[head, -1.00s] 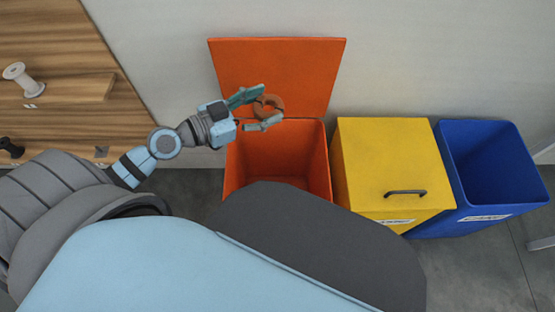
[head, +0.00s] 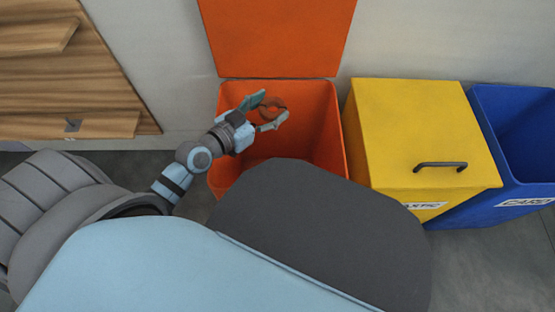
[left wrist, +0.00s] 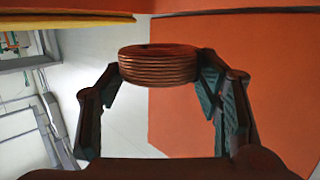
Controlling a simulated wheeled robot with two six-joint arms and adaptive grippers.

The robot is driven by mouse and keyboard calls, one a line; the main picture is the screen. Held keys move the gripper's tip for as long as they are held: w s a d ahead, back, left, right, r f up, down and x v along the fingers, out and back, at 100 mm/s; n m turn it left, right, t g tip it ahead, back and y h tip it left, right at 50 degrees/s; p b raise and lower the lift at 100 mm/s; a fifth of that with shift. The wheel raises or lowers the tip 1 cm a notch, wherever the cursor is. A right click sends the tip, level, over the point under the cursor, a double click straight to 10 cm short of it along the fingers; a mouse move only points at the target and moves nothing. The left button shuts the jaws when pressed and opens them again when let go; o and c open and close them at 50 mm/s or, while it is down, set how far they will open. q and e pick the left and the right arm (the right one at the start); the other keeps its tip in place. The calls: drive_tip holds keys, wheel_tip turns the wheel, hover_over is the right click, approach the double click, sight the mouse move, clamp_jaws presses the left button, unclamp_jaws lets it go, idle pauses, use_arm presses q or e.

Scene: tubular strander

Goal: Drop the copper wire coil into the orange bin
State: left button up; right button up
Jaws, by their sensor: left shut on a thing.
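The copper wire coil (head: 277,101) is a small reddish-brown ring. My left gripper (head: 272,106) is shut on it, with one finger on either side. The coil shows as a stack of windings between the fingers in the left wrist view (left wrist: 158,67). The orange bin (head: 322,120) stands against the wall with its lid (head: 278,38) raised. In the head view the coil and the fingers appear over the bin's opening, near its back. How high they are above the rim is hard to tell. My own body hides the bin's lower front. My right gripper is not in view.
A yellow bin (head: 410,130) with a closed lid and black handle stands right of the orange bin. A blue open bin (head: 520,130) stands beyond it. Wooden shelving (head: 70,125) is at the left. A pale wall (head: 150,50) is behind.

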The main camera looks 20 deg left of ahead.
use_arm(q)
drive_tip(key=o, duration=1.4)
drive_tip(key=shift+f, duration=0.1)
drive_tip(key=shift+o, duration=0.2)
drive_tip(key=v, duration=0.7)
drive_tip(key=shift+s, duration=0.2)
